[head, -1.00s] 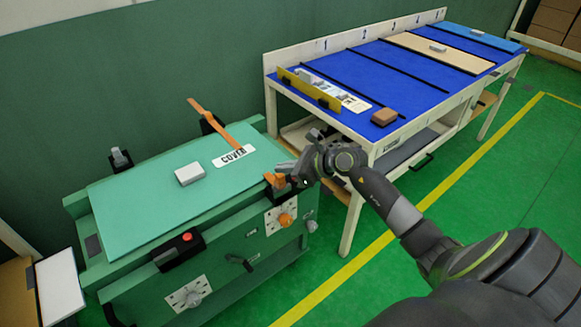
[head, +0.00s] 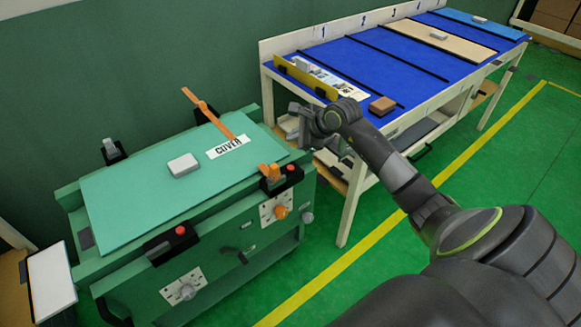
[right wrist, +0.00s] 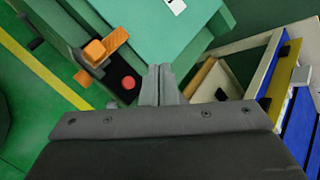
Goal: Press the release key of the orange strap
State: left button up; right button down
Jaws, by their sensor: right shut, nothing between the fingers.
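The orange strap (head: 208,112) rises at its far end and slants over the green cover (head: 125,190) towards the COVER label. A short orange piece (head: 270,171) sits at the black buckle on the near right edge. The right wrist view shows this orange piece (right wrist: 115,40) too. A red key (head: 291,168) stands on the buckle beside it, and shows in the right wrist view (right wrist: 129,82). My right gripper (head: 297,118) is shut and empty, above and apart from the red key. Its closed fingertips (right wrist: 160,72) point past the key. My left gripper is not in view.
A second black buckle with a red key (head: 180,230) is on the near left edge. A grey block (head: 184,165) lies on the cover. A blue-topped table (head: 385,65) with a yellow rail (head: 305,80) and brown block (head: 382,105) stands close behind my right gripper.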

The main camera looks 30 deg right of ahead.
jog(key=b, duration=0.4)
send_over(291, 168)
jog(key=f, duration=0.7)
jog(key=shift+s+d+f, duration=0.3)
jog(key=shift+f, duration=0.05)
jog(key=shift+f+b, duration=0.45)
jog(key=shift+b, duration=0.2)
dwell(0.6)
jog(key=shift+f+b, duration=0.45)
jog(key=shift+b, duration=0.1)
jog(key=shift+r, duration=0.1)
